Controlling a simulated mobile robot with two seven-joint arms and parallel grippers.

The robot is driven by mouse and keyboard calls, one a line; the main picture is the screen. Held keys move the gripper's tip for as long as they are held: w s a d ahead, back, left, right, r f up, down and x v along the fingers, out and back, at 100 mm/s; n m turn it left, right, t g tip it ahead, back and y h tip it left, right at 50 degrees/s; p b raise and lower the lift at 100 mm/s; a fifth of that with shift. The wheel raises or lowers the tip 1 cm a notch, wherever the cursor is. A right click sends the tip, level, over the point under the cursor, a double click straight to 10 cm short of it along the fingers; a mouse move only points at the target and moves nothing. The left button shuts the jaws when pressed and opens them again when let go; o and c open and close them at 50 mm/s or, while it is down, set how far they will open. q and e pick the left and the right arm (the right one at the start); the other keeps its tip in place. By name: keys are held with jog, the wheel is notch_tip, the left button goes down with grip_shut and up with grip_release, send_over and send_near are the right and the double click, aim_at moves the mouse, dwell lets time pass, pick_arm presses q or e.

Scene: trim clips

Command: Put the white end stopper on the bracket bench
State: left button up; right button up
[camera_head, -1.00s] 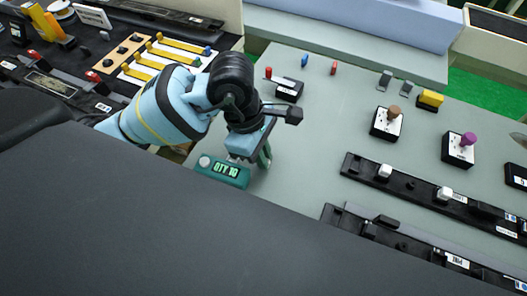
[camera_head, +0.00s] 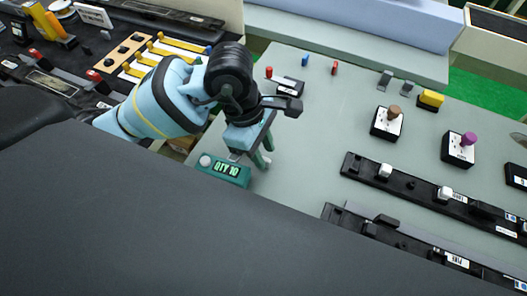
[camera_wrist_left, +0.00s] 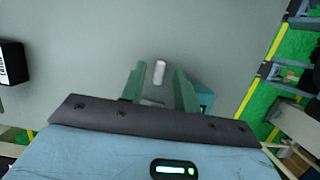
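A small white cylinder, which looks like the white end stopper (camera_wrist_left: 159,72), stands out against the grey table top in the left wrist view, between and just past the green fingertips. My left gripper (camera_wrist_left: 160,82) is open around its near side, with a gap to each finger. In the head view the left gripper (camera_head: 262,160) is low over the grey table (camera_head: 310,135), beside the green counter. A pale spot shows at its fingertips there. Which surface is the bracket bench is not labelled; a dark bench (camera_head: 92,48) with yellow brackets stands at the left. My right gripper is not in view.
The green counter (camera_head: 222,170) reading QTY 10 sits close by the left gripper. Black rails (camera_head: 410,182) with white pieces lie at the right. Black boxes with a brown knob (camera_head: 393,113) and a purple knob (camera_head: 468,138) stand behind. The middle of the table is clear.

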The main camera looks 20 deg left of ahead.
pick_arm(q)
jog(key=v, duration=1)
jog(key=shift+r, duration=0.35)
